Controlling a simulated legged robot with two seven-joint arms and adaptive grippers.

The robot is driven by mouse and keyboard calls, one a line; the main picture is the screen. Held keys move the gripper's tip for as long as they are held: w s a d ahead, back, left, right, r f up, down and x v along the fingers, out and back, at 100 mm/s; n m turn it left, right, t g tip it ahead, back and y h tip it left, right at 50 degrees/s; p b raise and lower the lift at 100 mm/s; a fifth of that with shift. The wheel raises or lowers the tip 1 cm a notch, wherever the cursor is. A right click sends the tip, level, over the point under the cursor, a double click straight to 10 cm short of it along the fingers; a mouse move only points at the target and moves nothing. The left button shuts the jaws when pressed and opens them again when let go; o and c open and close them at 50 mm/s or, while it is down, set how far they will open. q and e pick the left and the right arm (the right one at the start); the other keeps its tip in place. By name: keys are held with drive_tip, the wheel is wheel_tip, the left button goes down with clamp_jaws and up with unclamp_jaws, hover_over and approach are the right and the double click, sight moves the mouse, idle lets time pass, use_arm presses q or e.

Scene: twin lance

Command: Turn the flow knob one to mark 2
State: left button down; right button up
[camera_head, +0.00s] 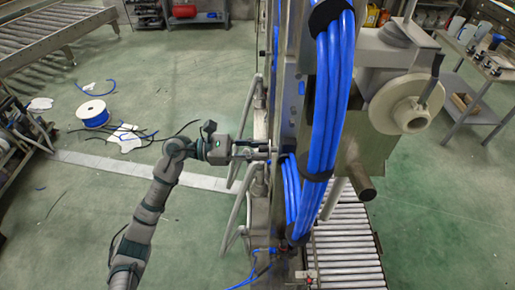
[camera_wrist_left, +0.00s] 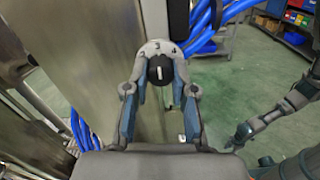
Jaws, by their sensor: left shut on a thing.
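The flow knob (camera_wrist_left: 160,70) is round and black with a white pointer line, in front of a pale dial plate (camera_wrist_left: 152,49) in the left wrist view. Marks 2, 3 and 4 are readable along the plate's upper edge. The white line stands about upright, roughly towards mark 3. My left gripper (camera_wrist_left: 160,92) is shut on the knob, one finger at each side. In the head view my left gripper (camera_head: 262,151) reaches right to the metal column; the knob is hard to make out there. An arm, likely my right one, shows at the right of the wrist view; its jaw state is unclear.
Thick blue hoses (camera_head: 328,95) hang just right of my left gripper. Metal handrails (camera_head: 240,190) run beside the column. A roller conveyor (camera_head: 345,245) lies below right. A blue-wound spool (camera_head: 93,114) and loose cables lie on the green floor at left.

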use_arm(q)
drive_tip(key=shift+w+a+n, duration=0.1)
drive_tip(key=shift+a+n, duration=0.05)
drive_tip(key=shift+n, duration=0.15)
drive_tip(key=shift+a+r+n+p, duration=0.1)
drive_tip(key=shift+n+p, duration=1.55)
drive_tip(key=shift+n, duration=0.75)
drive_tip(key=shift+a+r+n+p, duration=0.1)
drive_tip(key=shift+n+p, duration=1.5)
drive_tip(key=shift+n, duration=0.8)
use_arm(e)
drive_tip(key=s+d+f, duration=0.1)
drive_tip(key=s+f, duration=0.2)
drive_tip(key=s, duration=0.4)
drive_tip(key=s+d+f, duration=0.1)
drive_tip(key=s+f, duration=0.2)
drive_tip(key=s, duration=0.5)
drive_tip(key=shift+d+g, duration=0.4)
drive_tip(key=shift+f, duration=0.15)
use_arm(q)
drive_tip(key=c, duration=1.2)
unclamp_jaws()
drive_tip(key=shift+o, duration=1.3)
drive_tip(key=shift+a+f, duration=0.1)
drive_tip(key=shift+f, duration=0.05)
drive_tip(key=shift+a, duration=0.3)
use_arm(e)
drive_tip(key=shift+a, duration=0.25)
